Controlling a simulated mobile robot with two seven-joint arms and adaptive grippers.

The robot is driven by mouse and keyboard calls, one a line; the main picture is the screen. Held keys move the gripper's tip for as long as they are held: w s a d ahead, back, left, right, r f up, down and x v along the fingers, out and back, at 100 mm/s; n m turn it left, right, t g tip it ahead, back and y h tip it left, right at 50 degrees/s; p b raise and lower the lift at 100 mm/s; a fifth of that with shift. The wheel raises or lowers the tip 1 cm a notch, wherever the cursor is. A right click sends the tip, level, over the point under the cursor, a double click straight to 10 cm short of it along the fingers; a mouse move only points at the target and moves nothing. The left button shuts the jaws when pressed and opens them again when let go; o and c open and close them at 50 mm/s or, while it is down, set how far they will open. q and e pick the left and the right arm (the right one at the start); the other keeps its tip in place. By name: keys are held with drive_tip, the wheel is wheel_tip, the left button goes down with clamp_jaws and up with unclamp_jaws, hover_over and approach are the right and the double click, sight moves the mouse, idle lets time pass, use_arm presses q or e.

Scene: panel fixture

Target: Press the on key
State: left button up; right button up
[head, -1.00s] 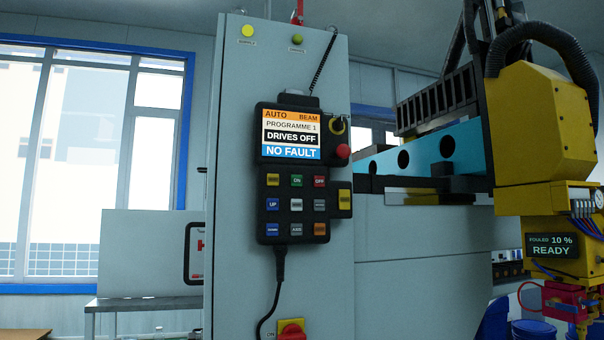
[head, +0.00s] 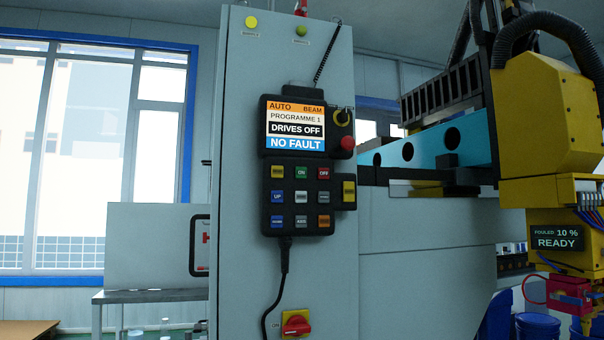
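The green ON key (head: 301,173) is in the top row of the keypad on a black pendant (head: 298,240), between a yellow key (head: 277,172) and the red OFF key (head: 324,174). The pendant hangs on the front of a grey cabinet (head: 240,270). Its screen (head: 295,129) reads AUTO, BEAM, PROGRAMME 1, DRIVES OFF, NO FAULT. Neither of my grippers shows in the head view. Nothing covers the ON key.
A red stop button (head: 348,143) and a key switch (head: 341,118) sit at the pendant's right side. A red rotary switch (head: 296,323) is low on the cabinet. A yellow machine head (head: 545,120) stands at right. The space before the pendant looks clear.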

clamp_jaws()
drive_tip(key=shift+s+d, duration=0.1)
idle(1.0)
